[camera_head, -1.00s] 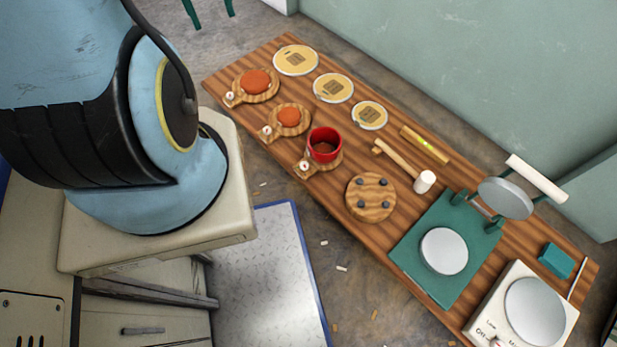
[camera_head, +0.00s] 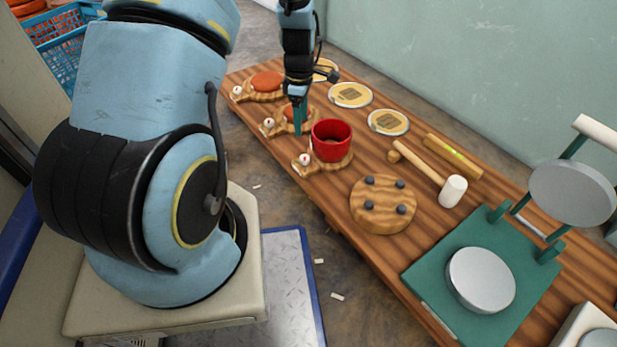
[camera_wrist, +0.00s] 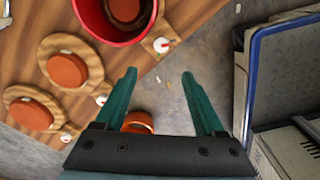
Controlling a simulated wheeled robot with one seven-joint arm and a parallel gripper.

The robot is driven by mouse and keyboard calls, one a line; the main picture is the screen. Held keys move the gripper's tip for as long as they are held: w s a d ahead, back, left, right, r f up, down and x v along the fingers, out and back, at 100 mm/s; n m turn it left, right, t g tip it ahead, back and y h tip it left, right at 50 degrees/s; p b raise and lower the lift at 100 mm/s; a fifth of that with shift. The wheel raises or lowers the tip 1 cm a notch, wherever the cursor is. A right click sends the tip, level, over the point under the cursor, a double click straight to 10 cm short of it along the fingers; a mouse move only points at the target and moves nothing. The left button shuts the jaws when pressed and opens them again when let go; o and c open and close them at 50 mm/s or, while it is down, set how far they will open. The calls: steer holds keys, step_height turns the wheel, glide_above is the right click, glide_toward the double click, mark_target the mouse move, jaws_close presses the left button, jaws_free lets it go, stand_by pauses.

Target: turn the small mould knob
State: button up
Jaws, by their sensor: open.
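Three wooden moulds stand in a row on the wooden table, each with a white knob with a red mark at its front edge. The mould nearest the camera, seemingly the smallest, carries a red cup (camera_head: 331,140); its knob (camera_head: 304,160) also shows in the wrist view (camera_wrist: 161,44), just beyond my fingertips. The middle mould's knob (camera_head: 268,124) and the far mould's knob (camera_head: 237,91) are to the left. My gripper (camera_head: 299,132) points down near the middle mould, partly hiding it. In the wrist view my gripper (camera_wrist: 159,73) is open, with nothing seen held between its teal fingers.
A round wooden board with dark pegs (camera_head: 383,204), a mallet (camera_head: 452,191) and a green press (camera_head: 470,310) are to the right. Round yellow discs (camera_head: 350,95) lie behind the moulds. An orange ring (camera_wrist: 138,122) shows below my fingers. Open floor lies before the table.

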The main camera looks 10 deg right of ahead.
mark_target(305, 157)
steer(key=shift+n, duration=0.4)
steer(key=f+b, duration=0.1)
steer(key=f, duration=0.3)
steer(key=f+b, duration=0.2)
steer(key=f, duration=0.3)
steer(key=f+b, duration=0.2)
steer(key=f, duration=0.2)
steer(key=shift+s+d+f, duration=0.2)
steer(key=shift+d+f, duration=0.05)
steer(key=shift+d, duration=0.15)
jaws_close()
